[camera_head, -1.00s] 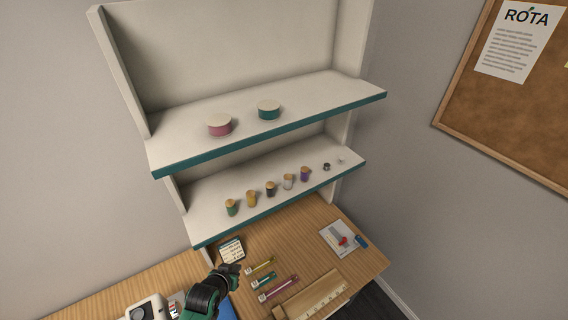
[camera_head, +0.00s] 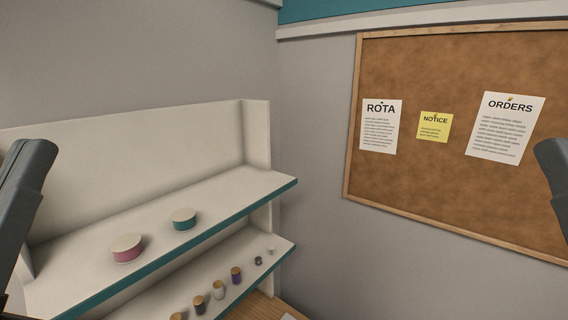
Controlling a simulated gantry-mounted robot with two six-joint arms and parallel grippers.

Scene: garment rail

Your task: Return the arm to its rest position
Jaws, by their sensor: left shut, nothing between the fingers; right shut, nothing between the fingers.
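A dark grey part of my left arm rises along the left edge of the head view, partly in front of the shelf unit. A dark grey part of my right arm shows at the right edge, over the cork board. No gripper fingers can be made out on either side; both grippers are out of the frame. No object is seen held.
The white shelf unit (camera_head: 262,187) with teal edges stands at the left. A pink tub (camera_head: 127,250) and a teal tub (camera_head: 183,220) sit on its upper shelf, several small spools below. A cork board (camera_head: 420,190) hangs on the right wall. The middle is clear.

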